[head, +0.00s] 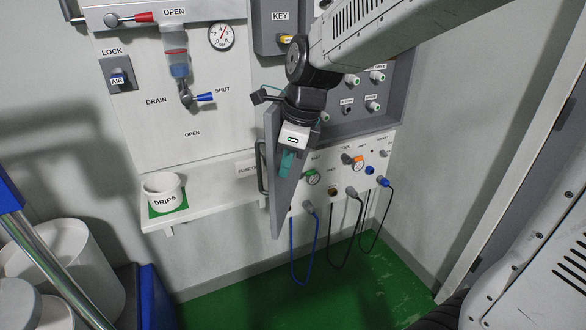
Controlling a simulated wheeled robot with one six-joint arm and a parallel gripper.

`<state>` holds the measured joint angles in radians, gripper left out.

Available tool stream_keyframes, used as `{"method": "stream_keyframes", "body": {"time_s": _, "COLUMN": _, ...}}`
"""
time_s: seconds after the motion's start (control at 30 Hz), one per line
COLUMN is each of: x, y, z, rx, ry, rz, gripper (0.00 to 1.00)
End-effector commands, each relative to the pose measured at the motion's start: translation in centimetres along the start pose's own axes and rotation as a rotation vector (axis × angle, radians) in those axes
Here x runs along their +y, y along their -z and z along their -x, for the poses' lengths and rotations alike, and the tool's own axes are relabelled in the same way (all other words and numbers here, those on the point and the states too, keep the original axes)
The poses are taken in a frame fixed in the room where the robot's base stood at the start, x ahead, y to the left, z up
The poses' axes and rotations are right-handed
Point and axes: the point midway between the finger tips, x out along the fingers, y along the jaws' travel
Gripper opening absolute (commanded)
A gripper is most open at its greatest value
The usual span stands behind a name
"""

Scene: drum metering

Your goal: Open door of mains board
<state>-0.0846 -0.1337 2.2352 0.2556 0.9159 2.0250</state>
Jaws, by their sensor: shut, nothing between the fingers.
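The mains board (392,112) is a grey open-fronted box on the back wall, with several switches and round fittings inside. Its grey door (272,190) stands swung outward at the box's left side, seen nearly edge-on. A dark bar handle (260,168) is on the door's left-facing side. My gripper (286,166) points downward with its teal fingers shut and empty, in front of the door's right-facing inner side. I cannot tell whether the fingers touch the door. My arm hides the upper part of the board.
Below the board, a white panel has knobs, sockets and hanging cables (293,262). To the left, a shelf (215,199) holds a white DRIPS cup (163,191). A KEY box (275,25) is above. White drums (70,265) stand at lower left. Green floor (330,300) is open below.

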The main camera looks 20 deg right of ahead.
Motion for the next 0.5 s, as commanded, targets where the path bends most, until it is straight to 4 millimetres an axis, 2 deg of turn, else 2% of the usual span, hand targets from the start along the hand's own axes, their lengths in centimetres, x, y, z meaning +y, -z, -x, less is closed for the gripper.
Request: {"method": "stream_keyframes", "body": {"time_s": 0.5, "x": -0.62, "y": -0.2, "z": -0.06, "rx": 0.0, "ry": 0.003, "rz": -0.014, "gripper": 0.0}}
